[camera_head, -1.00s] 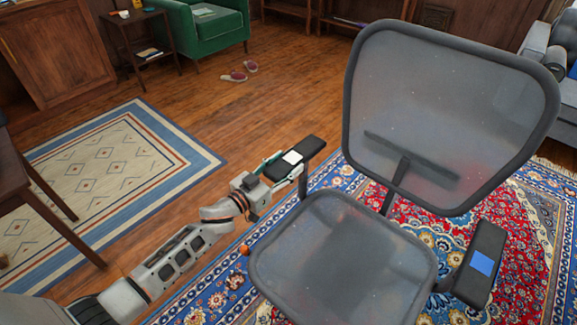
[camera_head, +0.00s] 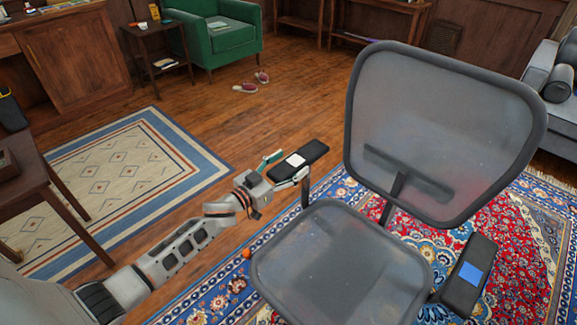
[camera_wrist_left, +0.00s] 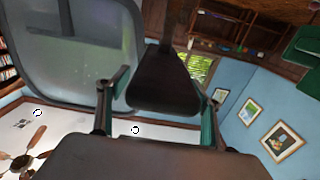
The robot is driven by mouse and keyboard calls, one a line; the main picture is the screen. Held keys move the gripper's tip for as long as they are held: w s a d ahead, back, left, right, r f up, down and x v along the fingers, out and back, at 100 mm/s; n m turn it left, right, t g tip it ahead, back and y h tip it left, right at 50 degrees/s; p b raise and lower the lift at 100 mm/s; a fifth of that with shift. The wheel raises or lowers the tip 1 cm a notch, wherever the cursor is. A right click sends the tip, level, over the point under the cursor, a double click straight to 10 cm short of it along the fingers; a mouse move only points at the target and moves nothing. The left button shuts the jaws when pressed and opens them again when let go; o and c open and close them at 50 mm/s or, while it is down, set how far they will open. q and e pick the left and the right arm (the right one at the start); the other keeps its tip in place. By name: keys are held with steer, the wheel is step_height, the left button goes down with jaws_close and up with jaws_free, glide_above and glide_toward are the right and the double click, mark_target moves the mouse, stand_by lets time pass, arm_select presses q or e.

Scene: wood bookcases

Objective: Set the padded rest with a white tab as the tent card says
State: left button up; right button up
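The mesh office chair (camera_head: 335,262) has two dark padded rests. The rest with the white tab (camera_head: 314,152) is on the left, on a thin post beside the seat. The rest with the blue tab (camera_head: 480,262) is on the right. My left gripper (camera_head: 281,169) is at the near end of the white-tab rest, its fingers spread on either side. In the left wrist view the dark pad (camera_wrist_left: 165,80) lies between the fingers, with narrow gaps showing. My right gripper is not in view. I cannot make out a tent card.
A dark wooden table (camera_head: 48,185) stands at the left edge. A green armchair (camera_head: 225,35) and small side table (camera_head: 160,45) are at the back. Sandals (camera_head: 250,84) lie on the floor. A patterned rug (camera_head: 520,230) lies under the chair. Wood floor is open behind my arm.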

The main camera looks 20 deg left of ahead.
arm_select(q)
steer(key=shift+s+f, duration=0.1)
steer(key=shift+f, duration=0.1)
steer(key=shift+s+a, duration=0.1)
steer(key=shift+s, duration=0.15)
steer(key=v, duration=1.1)
steer(key=shift+r, duration=0.2)
steer(key=shift+s+a, duration=0.1)
steer(key=shift+s, duration=0.05)
